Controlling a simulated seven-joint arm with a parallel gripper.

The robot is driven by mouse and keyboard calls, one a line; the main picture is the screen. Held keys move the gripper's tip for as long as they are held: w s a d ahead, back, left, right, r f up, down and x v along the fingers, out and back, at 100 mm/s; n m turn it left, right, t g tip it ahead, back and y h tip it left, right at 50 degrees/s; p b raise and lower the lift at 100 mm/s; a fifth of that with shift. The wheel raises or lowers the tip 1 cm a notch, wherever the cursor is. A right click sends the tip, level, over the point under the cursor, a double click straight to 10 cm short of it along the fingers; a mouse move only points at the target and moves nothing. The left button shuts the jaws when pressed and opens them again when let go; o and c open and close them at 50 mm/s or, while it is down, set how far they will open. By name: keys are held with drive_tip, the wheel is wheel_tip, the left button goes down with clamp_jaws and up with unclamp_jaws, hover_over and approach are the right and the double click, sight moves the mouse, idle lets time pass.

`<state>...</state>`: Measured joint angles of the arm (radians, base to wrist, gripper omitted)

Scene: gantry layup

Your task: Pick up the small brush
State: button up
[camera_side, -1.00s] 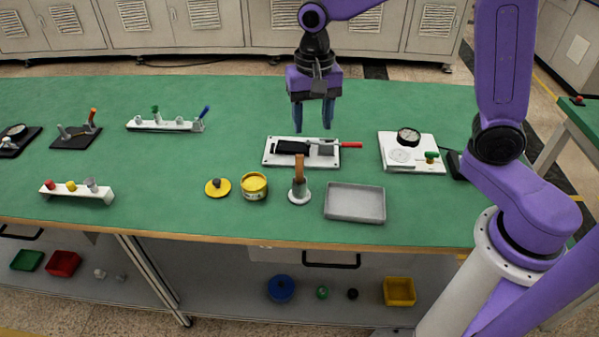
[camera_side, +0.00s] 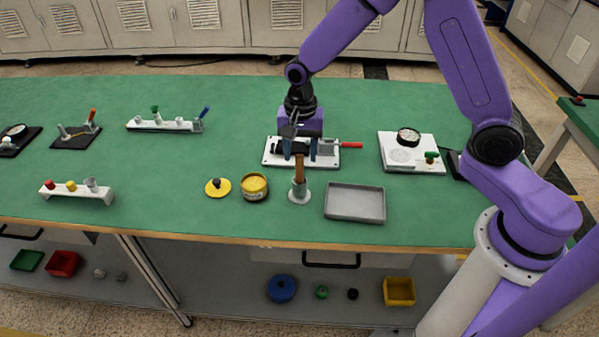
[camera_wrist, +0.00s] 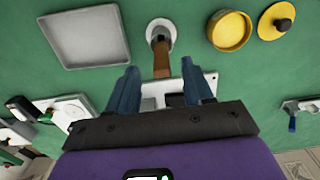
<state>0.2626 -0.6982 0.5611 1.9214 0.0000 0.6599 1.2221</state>
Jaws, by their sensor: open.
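The small brush (camera_side: 299,171) stands in a grey cup-like holder (camera_side: 301,191) with its brown handle upward, in front of the white clamp plate. In the wrist view the brush (camera_wrist: 161,58) shows just beyond the fingertips, roughly midway between them, and the holder (camera_wrist: 160,33) is behind it. My gripper (camera_side: 300,156) is open and empty, pointing down behind the brush handle. In the wrist view its two blue fingers (camera_wrist: 160,70) are spread apart. I cannot tell whether a finger touches the handle.
A white plate (camera_side: 271,160) with a red-handled clamp lies under and behind my gripper. A grey tray (camera_side: 355,204) is right of the holder. A yellow pot (camera_side: 254,187) and its lid (camera_side: 217,187) are to the left. A gauge board (camera_side: 427,141) stands farther right.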

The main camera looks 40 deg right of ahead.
sight(299, 182)
drive_tip(key=shift+w+a+f, duration=0.1)
drive_tip(key=shift+a+f, duration=0.05)
drive_tip(key=shift+f, duration=3.2)
clamp_jaws()
